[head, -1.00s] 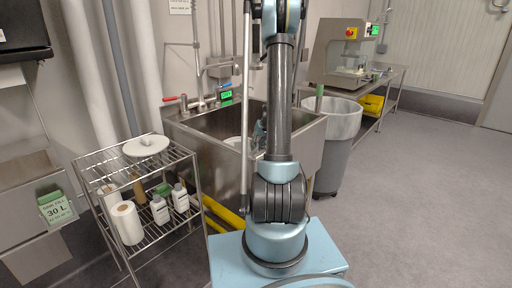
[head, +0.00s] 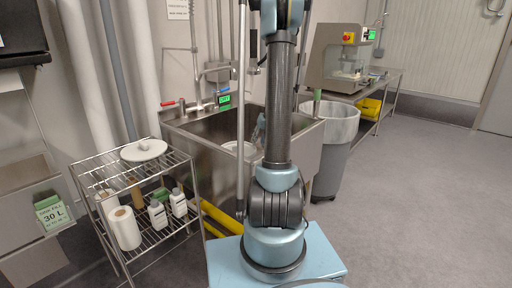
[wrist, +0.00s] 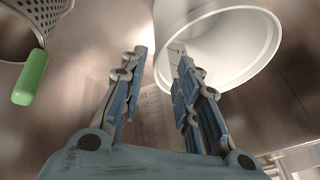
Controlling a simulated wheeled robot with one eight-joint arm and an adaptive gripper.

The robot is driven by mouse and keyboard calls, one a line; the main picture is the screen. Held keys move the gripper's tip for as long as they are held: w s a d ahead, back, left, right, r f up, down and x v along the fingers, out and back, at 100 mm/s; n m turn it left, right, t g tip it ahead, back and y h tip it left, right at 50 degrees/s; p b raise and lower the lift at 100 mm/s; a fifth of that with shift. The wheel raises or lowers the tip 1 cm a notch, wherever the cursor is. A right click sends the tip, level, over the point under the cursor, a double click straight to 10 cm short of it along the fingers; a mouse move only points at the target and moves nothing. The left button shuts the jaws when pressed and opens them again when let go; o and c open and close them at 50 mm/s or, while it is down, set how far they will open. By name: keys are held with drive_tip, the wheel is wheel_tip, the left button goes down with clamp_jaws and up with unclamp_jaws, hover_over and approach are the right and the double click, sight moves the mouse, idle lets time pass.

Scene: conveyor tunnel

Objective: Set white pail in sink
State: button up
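The white pail (wrist: 255,70) shows large at the upper right of the wrist view, its round mouth facing the camera. In the head view a white part of it (head: 232,147) shows inside the steel sink (head: 190,146), partly hidden by my arm. My gripper (wrist: 158,50) is open, with a clear gap between its blue fingers. The right fingertip overlaps the pail's left rim in the picture, and the left fingertip is outside it. I cannot tell whether they touch. In the head view my gripper is low in the basin, mostly behind my arm.
A perforated metal basket with a green handle (wrist: 31,77) is at the wrist view's upper left. A wire rack (head: 128,178) with bottles and a white lid (head: 143,151) stands left of the sink. A lined grey bin (head: 331,150) stands right. The floor at right is clear.

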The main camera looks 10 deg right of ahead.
drive_tip(key=shift+v, duration=2.4)
